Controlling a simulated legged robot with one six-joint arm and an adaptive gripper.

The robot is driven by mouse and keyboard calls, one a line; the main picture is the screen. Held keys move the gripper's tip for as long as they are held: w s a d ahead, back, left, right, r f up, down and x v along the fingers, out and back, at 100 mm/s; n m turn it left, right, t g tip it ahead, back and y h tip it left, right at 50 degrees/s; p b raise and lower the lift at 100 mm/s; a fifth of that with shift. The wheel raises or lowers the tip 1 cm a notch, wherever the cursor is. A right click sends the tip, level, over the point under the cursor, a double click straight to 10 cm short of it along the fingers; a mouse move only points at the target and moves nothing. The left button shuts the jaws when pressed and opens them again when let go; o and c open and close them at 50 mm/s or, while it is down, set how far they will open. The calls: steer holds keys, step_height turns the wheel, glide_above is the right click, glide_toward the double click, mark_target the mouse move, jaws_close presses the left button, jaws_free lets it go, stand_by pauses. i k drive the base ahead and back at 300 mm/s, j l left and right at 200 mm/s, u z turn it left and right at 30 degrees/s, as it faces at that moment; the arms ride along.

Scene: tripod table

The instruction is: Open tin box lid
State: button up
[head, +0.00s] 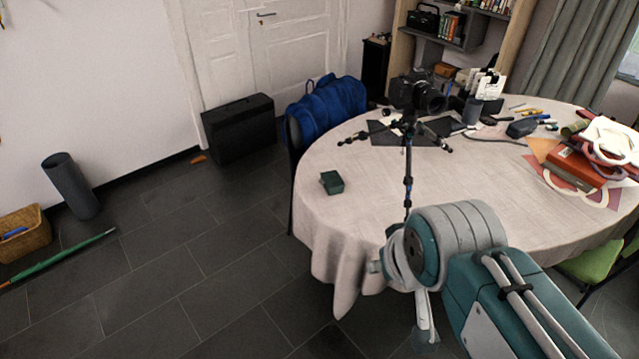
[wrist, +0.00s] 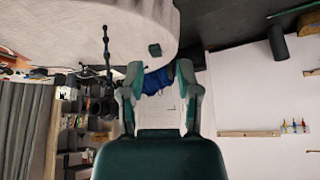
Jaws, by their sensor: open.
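The tin box (head: 332,182) is a small dark green box near the left edge of the round table (head: 450,185). Its lid cannot be told apart from its body at this size. In the wrist view, which is upside down, the small green box (wrist: 154,50) shows beyond and between my fingers, near the cloth's edge. My gripper (wrist: 157,72) has its two fingers spread apart with nothing between them. In the head view my arm reaches in from the lower right, in front of the table's near edge, well away from the box.
Papers, pens and red books (head: 575,165) lie farther right. A chair with a blue bag (head: 328,103) stands behind the table's left edge. The cloth around the box is clear.

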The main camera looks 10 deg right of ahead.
mark_target(331, 178)
steer(key=i+j+u, duration=0.15)
steer(key=i, duration=0.3)
steer(key=i+u, duration=0.2)
steer(key=i, duration=0.3)
